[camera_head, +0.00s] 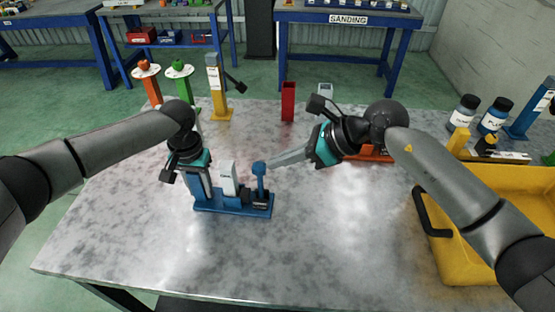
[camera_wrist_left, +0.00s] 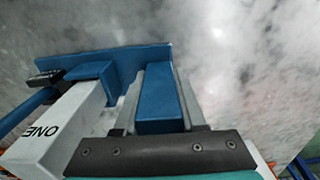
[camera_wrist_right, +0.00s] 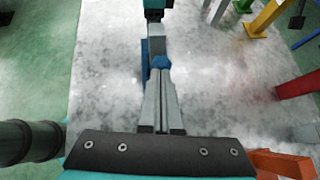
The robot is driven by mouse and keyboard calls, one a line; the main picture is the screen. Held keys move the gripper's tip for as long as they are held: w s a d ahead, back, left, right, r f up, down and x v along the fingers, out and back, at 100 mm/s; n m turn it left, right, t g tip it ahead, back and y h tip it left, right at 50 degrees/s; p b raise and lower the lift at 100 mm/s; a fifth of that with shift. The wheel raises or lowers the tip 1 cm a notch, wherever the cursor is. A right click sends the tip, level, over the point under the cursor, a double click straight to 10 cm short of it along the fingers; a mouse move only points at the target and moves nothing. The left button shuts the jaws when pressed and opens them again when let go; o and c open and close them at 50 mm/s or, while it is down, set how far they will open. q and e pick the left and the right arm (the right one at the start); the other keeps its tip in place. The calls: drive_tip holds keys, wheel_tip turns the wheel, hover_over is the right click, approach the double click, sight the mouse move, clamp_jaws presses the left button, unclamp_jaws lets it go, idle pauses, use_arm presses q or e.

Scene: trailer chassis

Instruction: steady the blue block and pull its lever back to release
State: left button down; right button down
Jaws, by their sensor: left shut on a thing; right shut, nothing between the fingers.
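The blue block (camera_head: 222,208) has a long flat base on the metal table and carries a white post marked ONE (camera_wrist_left: 45,130). Its blue lever (camera_head: 260,182) stands about upright at the right end. My left gripper (camera_head: 203,192) points down and is shut on the blue upright at the block's left end; the upright (camera_wrist_left: 158,98) shows between the fingers in the left wrist view. My right gripper (camera_head: 270,162) is shut and empty, fingertips level with the lever's head, just right of it. I cannot tell whether they touch. In the right wrist view, its fingers (camera_wrist_right: 160,85) hide most of the lever.
A yellow crate (camera_head: 500,183) stands at the right. A red post (camera_head: 288,102), a yellow post (camera_head: 217,95) and orange and green stands are at the back. Bottles (camera_head: 465,112) are back right. The table's front is clear.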

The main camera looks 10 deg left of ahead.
use_arm(q)
drive_tip(key=shift+c, duration=0.8)
unclamp_jaws()
use_arm(e)
drive_tip(key=v, duration=1.2)
drive_tip(key=shift+s+d, duration=0.2)
drive_tip(key=shift+d, duration=0.05)
use_arm(q)
drive_tip(key=shift+r, duration=0.15)
use_arm(e)
drive_tip(key=shift+r, duration=0.25)
use_arm(q)
wheel_tip(320, 180, up, 8)
drive_tip(key=p, duration=1)
use_arm(e)
wheel_tip(320, 180, up, 9)
drive_tip(key=shift+r, duration=0.2)
use_arm(q)
drive_tip(key=shift+o, duration=0.8)
